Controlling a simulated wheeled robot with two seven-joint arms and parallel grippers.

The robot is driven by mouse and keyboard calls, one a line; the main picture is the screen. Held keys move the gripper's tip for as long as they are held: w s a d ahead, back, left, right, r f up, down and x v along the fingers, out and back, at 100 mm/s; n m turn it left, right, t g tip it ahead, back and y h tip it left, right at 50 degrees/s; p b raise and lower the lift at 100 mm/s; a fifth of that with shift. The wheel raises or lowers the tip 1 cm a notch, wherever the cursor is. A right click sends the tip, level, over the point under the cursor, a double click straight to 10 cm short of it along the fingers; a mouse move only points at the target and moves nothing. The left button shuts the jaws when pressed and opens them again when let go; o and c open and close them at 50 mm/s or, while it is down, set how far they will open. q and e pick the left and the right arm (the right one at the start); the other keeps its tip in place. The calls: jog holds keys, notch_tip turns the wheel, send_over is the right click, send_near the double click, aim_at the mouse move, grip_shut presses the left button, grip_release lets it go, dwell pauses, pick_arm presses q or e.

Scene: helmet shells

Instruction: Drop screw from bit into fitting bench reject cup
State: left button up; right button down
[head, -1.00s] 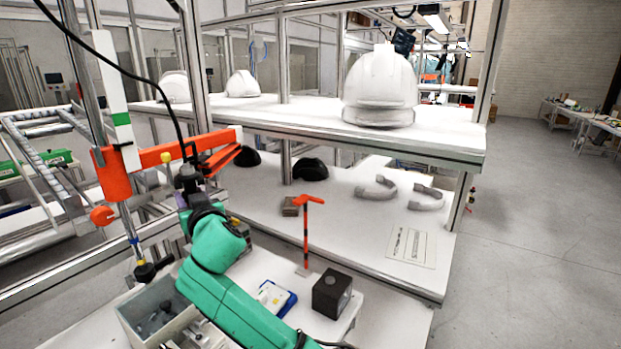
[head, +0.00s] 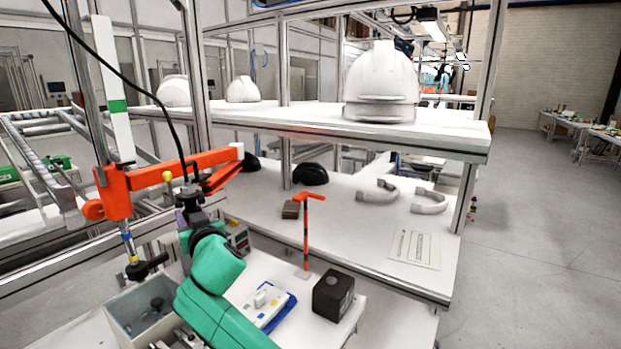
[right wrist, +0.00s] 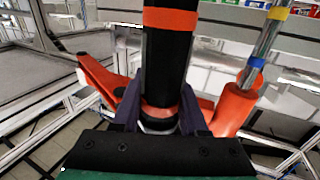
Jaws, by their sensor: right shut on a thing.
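A dark screwdriver tool (head: 186,174) hangs from an orange jointed arm (head: 150,178) on a post at the left, with a black cable rising from it. My right gripper (head: 187,203) is shut on the tool. In the right wrist view, its body is black with orange bands (right wrist: 168,60) and stands between the two fingers of the gripper (right wrist: 160,112). The bit and any screw on it are hidden. I cannot tell which thing is the reject cup; a dark box (head: 333,295) with a round mark on top stands on the bench corner. My left gripper is not in view.
A blue-edged tray (head: 275,318) and a thin orange-topped stand (head: 306,240) are to the right. A shelf (head: 300,130) carries white helmet shells (head: 381,85) above the bench.

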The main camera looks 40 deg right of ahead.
jog(key=shift+f+b, duration=0.55)
jog(key=shift+f, duration=0.5)
jog(key=shift+d+f, duration=0.1)
jog(key=shift+f, duration=0.05)
jog(key=shift+f+b, duration=0.75)
jog(key=shift+b, duration=0.05)
jog(key=shift+f+b, duration=0.55)
jog(key=shift+f, duration=0.2)
dwell(0.6)
dwell(0.3)
